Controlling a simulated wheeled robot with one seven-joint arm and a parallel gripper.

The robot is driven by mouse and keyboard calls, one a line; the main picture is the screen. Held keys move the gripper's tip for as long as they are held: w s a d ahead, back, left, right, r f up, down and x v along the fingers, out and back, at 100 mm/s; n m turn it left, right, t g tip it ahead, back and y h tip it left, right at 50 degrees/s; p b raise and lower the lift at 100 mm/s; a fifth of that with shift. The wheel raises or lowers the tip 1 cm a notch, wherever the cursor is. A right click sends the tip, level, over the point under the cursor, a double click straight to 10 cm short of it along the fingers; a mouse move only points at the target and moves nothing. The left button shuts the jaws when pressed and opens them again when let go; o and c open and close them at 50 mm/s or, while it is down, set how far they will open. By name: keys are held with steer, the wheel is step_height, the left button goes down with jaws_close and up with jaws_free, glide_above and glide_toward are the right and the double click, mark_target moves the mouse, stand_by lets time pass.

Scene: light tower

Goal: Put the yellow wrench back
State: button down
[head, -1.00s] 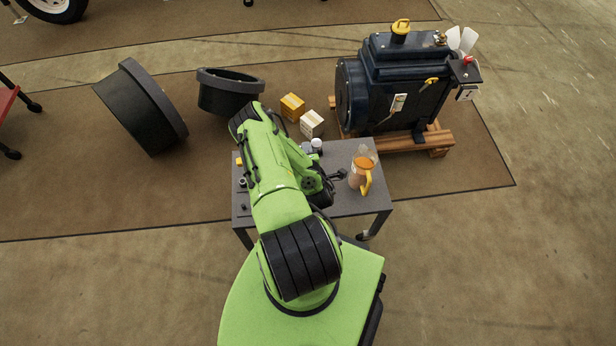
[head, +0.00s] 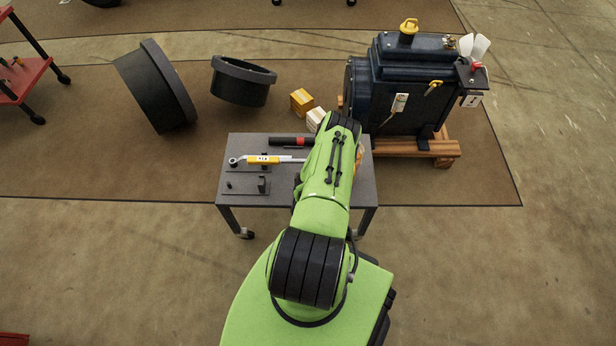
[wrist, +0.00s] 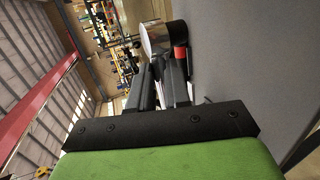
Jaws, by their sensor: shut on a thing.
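The yellow wrench (head: 264,160) is seen in the head view over the grey table (head: 225,200), its round head at the left and its silver shaft running right until my arm hides it. I cannot tell whether it touches the table. My gripper shows in the wrist view (wrist: 168,82), its fingers close together, low beside the table surface; my arm hides it in the head view. It is shut, apparently on the hidden end of the wrench. A shiny dark cylinder (wrist: 160,37) and a red piece (wrist: 180,52) are near the fingertips.
A black tool with a red band (head: 288,141) lies behind the wrench. A small post (head: 228,185) and a bracket (head: 264,186) stand in front of it. An orange-handled jug is mostly hidden behind my arm. The engine (head: 405,85) stands beyond at the right.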

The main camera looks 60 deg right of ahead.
steer(key=f+b, duration=0.2)
steer(key=f, duration=0.1)
steer(key=f+b, duration=0.2)
steer(key=f, duration=0.1)
steer(key=f+b, duration=0.2)
steer(key=f, duration=0.2)
steer(key=shift+w+d, duration=0.2)
steer(key=shift+w, duration=0.05)
steer(key=shift+r, duration=0.15)
steer(key=c, duration=1.5)
jaws_free()
steer(key=shift+f, duration=0.2)
steer(key=o, duration=0.4)
